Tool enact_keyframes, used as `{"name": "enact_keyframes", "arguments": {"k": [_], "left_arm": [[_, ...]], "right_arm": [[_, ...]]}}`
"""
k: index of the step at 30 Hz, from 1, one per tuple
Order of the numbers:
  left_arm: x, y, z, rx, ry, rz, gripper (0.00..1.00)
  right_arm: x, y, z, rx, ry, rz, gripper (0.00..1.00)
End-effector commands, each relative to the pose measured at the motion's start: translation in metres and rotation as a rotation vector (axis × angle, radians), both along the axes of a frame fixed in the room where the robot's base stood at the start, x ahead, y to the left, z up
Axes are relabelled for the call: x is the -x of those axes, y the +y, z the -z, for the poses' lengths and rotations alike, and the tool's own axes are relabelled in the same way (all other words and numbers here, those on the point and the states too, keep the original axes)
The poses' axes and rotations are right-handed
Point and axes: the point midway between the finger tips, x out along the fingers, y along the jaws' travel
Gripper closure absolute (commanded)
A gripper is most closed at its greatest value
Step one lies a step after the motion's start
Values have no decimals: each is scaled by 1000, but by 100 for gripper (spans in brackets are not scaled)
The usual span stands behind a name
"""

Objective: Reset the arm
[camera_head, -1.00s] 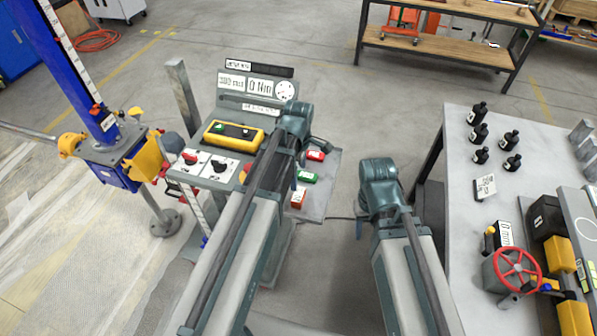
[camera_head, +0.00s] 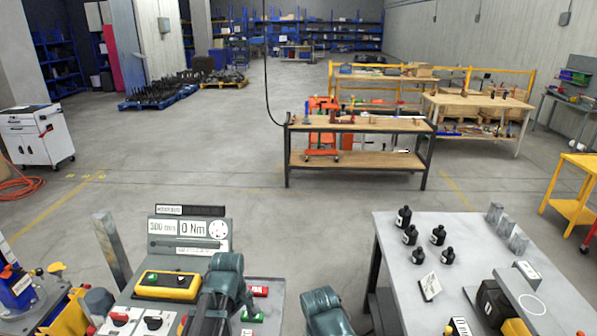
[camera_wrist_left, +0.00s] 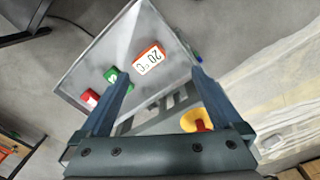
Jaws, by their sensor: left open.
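My left arm (camera_head: 222,285) comes up from the bottom of the head view beside the control console; its fingertips are hidden there. In the left wrist view my left gripper (camera_wrist_left: 160,88) is open with nothing between its two blue fingers. Beyond the fingers lies a grey panel with a red block (camera_wrist_left: 90,98), a green block (camera_wrist_left: 111,75) and an orange-edged block reading 20 °C (camera_wrist_left: 149,58). My right arm (camera_head: 325,312) shows at the bottom centre of the head view; its gripper is out of view.
The console (camera_head: 188,232) with a yellow pendant (camera_head: 168,286) stands front left. A grey table (camera_head: 400,262) with several black bottles (camera_head: 411,235) stands right. A wooden-topped bench (camera_head: 360,124) is further back. Open floor lies between.

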Motion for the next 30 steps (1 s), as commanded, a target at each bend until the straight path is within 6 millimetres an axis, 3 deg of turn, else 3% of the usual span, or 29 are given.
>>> {"name": "enact_keyframes", "arguments": {"k": [1, 6, 16, 24, 30], "left_arm": [[12, 1, 0, -4, -6, 117, 0], [30, 2, 0, -19, -23, 477, 0], [56, 2, 1, -49, -41, 973, 0], [83, -65, 31, -67, 45, 1149, 0], [104, -98, 43, -87, 96, 1253, 0]], "right_arm": [[0, 0, 0, 0, 0, 0, 50], [0, 0, 0, 0, 0, 0, 50], [0, 0, 1, 0, 0, 0, 50], [0, 0, 31, 0, 0, 0, 50], [0, 0, 44, 0, 0, 0, 50]]}}
